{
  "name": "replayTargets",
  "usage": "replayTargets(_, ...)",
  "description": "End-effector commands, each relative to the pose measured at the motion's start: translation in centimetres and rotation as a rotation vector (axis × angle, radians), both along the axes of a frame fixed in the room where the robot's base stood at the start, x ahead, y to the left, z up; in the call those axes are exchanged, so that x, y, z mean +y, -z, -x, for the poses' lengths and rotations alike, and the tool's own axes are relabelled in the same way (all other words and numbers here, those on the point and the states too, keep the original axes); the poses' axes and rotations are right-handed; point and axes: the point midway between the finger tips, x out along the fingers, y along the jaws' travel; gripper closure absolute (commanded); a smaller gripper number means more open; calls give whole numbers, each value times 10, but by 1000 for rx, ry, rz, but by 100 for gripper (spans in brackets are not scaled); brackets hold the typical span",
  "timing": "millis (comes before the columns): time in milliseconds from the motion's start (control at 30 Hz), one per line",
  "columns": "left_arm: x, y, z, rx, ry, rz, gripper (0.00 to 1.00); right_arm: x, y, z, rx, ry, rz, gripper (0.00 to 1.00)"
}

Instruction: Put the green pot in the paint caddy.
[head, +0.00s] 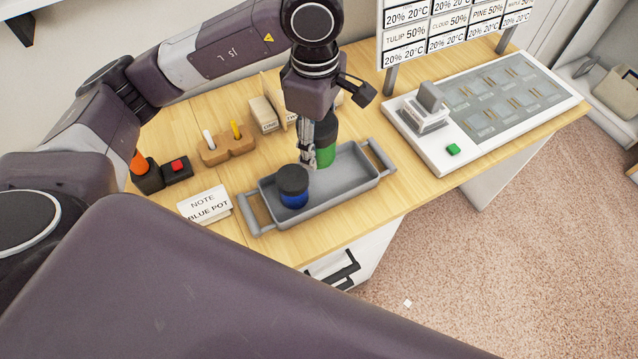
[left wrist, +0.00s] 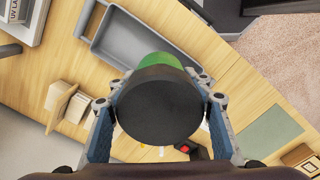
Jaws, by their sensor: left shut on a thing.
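The green pot (head: 325,152) has a dark lid and is gripped by my left gripper (head: 312,150). In the left wrist view, the two fingers of my left gripper (left wrist: 160,98) clasp the pot's sides, with green (left wrist: 162,61) showing beyond its dark lid. The paint caddy is a grey tray (head: 350,172) with a handle at each end; it also shows in the left wrist view (left wrist: 128,48). The green pot is at the caddy's far side; I cannot tell whether it touches the floor. A blue pot (head: 294,199) with a dark lid stands upright in the caddy's near left part.
A note reading "BLUE POT" (head: 204,204) lies left of the caddy. A wooden block (head: 228,149) with pegs and a red-button box (head: 177,169) stand behind it. A white panel (head: 480,110) with a green button lies to the right. The caddy's right part is clear.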

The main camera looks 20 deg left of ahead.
Motion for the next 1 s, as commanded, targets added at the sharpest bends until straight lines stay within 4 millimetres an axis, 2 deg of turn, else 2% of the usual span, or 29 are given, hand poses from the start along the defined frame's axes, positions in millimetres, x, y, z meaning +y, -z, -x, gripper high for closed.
replayTargets(200, -5, -7, -17, 4, -530, 12, 84, 0, -10, -47, -68, -2, -3, 45)
replayTargets(300, -7, -9, -24, 6, -772, 18, 84, 0, -13, -58, -83, -2, -4, 45)
replayTargets(467, -11, -12, -35, 12, -1162, 26, 84, -1, -16, -51, -72, -2, -2, 45)
replayTargets(700, -15, -16, -51, 20, -1745, 31, 84, -3, -21, -27, -39, -2, 1, 45)
replayTargets(1000, -21, -21, -69, 25, -2473, 34, 84, -3, -29, -31, -43, -2, 1, 45)
